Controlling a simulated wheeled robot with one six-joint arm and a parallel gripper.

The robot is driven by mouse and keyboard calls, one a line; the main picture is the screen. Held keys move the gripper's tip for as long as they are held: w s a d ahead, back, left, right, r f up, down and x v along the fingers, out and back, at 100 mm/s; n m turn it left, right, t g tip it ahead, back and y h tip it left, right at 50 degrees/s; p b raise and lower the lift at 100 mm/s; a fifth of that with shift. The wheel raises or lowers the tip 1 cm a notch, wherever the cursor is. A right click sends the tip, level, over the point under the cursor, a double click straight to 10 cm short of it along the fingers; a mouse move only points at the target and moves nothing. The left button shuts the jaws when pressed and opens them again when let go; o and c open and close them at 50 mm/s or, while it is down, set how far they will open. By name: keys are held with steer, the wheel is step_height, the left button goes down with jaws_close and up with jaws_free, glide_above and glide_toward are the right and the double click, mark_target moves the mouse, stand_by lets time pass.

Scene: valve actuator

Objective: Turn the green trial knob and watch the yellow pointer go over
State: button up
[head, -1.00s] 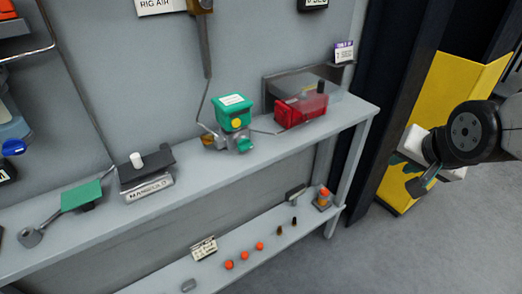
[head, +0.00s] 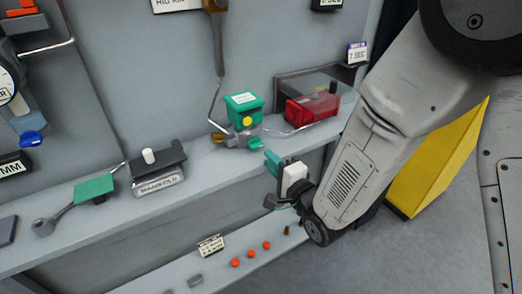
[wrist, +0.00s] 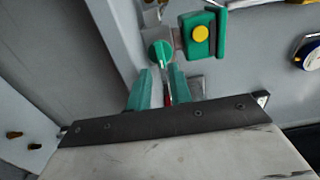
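The valve actuator (head: 243,104) is a green box on the bench with a yellow round indicator (head: 247,121) on its front; the pointer's direction is too small to read. The green knob (head: 254,143) sits low at its right side. In the wrist view the knob (wrist: 160,54) is round with a pale line across its face, beside the green box (wrist: 200,48) and yellow indicator (wrist: 200,33). My gripper (head: 270,178) is open and empty, in front of and below the knob. In the wrist view its teal fingers (wrist: 160,75) point at the knob, apart from it.
A red box (head: 311,107) stands right of the actuator. A black-topped manifold block (head: 158,170) and a green plate (head: 95,188) lie to the left. A yellow cabinet (head: 437,160) stands at right.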

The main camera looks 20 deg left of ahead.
mark_target(258, 147)
steer(key=shift+x, duration=2.8)
jaws_close()
